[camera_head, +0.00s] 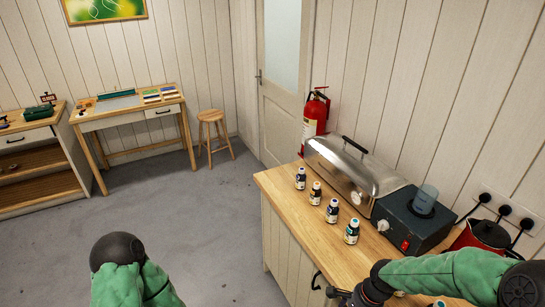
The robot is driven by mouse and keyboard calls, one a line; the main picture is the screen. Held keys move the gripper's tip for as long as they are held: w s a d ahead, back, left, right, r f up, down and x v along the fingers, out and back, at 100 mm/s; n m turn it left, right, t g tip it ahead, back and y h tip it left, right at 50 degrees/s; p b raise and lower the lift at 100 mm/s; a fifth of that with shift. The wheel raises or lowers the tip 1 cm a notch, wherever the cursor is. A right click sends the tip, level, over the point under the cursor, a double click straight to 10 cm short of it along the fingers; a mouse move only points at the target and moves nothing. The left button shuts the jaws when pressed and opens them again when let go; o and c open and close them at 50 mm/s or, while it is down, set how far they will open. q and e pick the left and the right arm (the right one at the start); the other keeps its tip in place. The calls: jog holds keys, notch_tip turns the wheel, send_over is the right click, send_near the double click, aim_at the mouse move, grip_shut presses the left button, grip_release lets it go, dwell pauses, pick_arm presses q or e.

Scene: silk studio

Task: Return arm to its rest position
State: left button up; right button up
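My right arm comes in from the lower right in a green sleeve with dark joints. It reaches left, low over the wooden counter (285,200). Its gripper (340,296) is partly cut off at the bottom edge, near the counter's front, and its fingers are too hidden to tell open from shut. I see nothing clearly held in it. My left arm shows only as a green sleeve and a dark rounded joint at the bottom left, over the floor. My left gripper is out of view.
A row of small bottles (332,211) stands along the counter's front, with a silver steamer (350,170), a dark heater box (412,222) and a red kettle (482,236) behind. A fire extinguisher (314,120), stool (213,130) and desk (125,110) stand farther off. The grey floor is clear.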

jog(key=s+a+f+n+b, duration=0.1)
jog(key=s+a+f+n, duration=0.2)
jog(key=f, duration=0.4)
jog(key=s+a+f+n+y+b, duration=0.1)
jog(key=s+a+f+n, duration=0.3)
jog(key=f, duration=0.3)
jog(key=s+a+f+n+b, duration=0.1)
jog(key=s+a+f+n, duration=0.2)
jog(key=f, duration=0.5)
jog(key=a+n, duration=0.1)
jog(key=a, duration=0.1)
jog(key=shift+s+a+n+y+b, duration=0.3)
jog(key=shift+s+a+n, duration=0.05)
jog(key=shift+s+n, duration=0.05)
